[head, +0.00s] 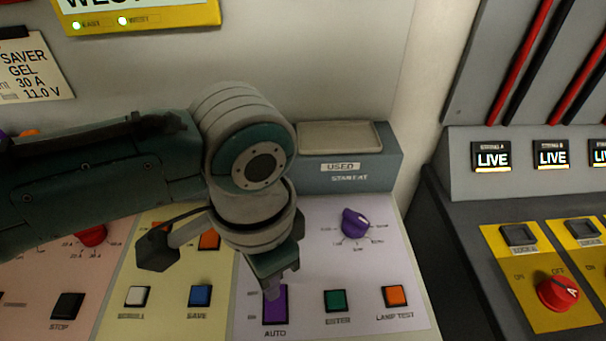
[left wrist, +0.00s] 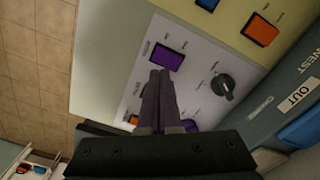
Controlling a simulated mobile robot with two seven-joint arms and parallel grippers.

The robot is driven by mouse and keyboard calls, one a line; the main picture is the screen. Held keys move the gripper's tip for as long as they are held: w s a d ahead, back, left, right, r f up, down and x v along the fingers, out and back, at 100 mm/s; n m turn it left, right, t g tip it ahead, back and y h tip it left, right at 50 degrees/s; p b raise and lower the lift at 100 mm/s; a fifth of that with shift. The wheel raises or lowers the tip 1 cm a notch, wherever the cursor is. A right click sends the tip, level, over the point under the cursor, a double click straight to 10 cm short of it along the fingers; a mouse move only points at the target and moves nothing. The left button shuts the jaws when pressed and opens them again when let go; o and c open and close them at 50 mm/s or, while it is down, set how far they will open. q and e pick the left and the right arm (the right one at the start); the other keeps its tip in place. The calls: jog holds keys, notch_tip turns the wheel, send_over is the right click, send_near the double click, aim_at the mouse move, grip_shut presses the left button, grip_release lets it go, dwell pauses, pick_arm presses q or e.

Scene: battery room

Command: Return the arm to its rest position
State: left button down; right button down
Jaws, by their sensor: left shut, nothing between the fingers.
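My left arm comes in from the left of the head view, bent at a pale grey wrist joint. My left gripper (head: 272,290) points down over the lilac part of the control panel (head: 320,235), its tip overlapping the upper part of the purple AUTO button (head: 276,310). The left wrist view shows the gripper's fingers (left wrist: 161,76) together and empty, with their tips just below a purple button (left wrist: 165,57). I cannot tell whether they touch the panel. My right gripper is in neither view.
Beside AUTO are a green ENTER button (head: 335,300), an orange LAMP TEST button (head: 395,296) and a purple knob (head: 354,223). A grey box labelled USED (head: 392,172) stands behind. A dark cabinet (head: 462,250) with a red knob (head: 557,292) stands right.

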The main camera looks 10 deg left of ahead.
pick_arm(q)
jog(key=s+d+r+n+t+h, duration=0.1)
jog(key=s+d+r+n+h, duration=0.1)
jog(key=s+d+r+h, duration=0.3)
jog(key=s+a+r+n+t+y, duration=0.1)
jog(key=s+a+r+n+y, duration=0.2)
jog(key=a, duration=0.4)
jog(key=s+a+r+n+t+y, duration=0.1)
jog(key=s+a+n+t+y, duration=0.1)
jog(key=s+a, duration=0.45)
notch_tip(320, 180, up, 32)
jog(key=w+p, duration=0.2)
jog(key=p, duration=3)
jog(key=shift+w+a+r+p, duration=0.15)
jog(key=shift+a+p, duration=0.25)
